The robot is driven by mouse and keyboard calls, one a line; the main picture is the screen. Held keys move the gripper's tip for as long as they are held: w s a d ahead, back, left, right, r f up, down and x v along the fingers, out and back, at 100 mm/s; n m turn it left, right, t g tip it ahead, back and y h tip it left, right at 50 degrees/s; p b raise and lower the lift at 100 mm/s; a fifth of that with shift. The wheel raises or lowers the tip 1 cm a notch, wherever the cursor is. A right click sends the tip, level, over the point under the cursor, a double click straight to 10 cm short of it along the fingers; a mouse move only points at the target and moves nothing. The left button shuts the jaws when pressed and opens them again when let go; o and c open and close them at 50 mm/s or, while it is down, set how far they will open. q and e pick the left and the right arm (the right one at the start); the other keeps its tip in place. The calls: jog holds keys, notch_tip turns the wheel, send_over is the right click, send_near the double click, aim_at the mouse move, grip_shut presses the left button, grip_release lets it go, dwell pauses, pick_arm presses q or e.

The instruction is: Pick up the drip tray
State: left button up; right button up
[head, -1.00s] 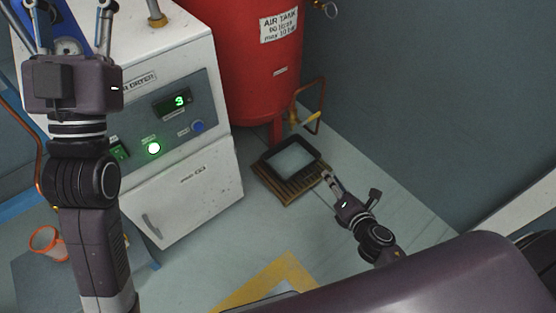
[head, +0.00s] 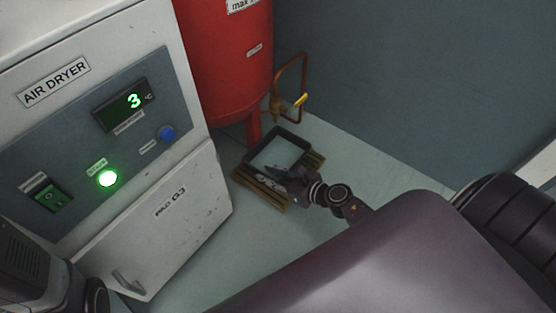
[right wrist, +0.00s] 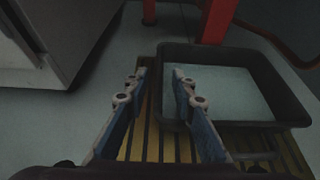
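The drip tray (head: 295,137) is a dark, shallow rectangular tray with pale liquid in it. It sits on a slatted wooden pallet (head: 262,191) on the floor, below the red tank. In the right wrist view the tray (right wrist: 284,90) lies right of centre. My right gripper (head: 279,171) is at the tray's near side. In the right wrist view the two fingers of this gripper (right wrist: 158,76) are apart, one on each side of the tray's left wall, with the right finger over the inside. I cannot tell whether they touch it. My left gripper is outside the views.
The red air tank (head: 225,70) stands behind the tray on legs, with a copper pipe and yellow-handled valve (head: 298,101) beside it. The white air dryer cabinet (head: 165,215) stands on the left. The floor right of the pallet is clear up to the grey wall (head: 400,90).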

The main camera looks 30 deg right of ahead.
aim_at(261, 172)
jog(key=b+x, duration=0.1)
jog(key=x, duration=0.2)
jog(key=shift+w+f, duration=0.15)
jog(key=shift+f, duration=0.1)
grip_shut()
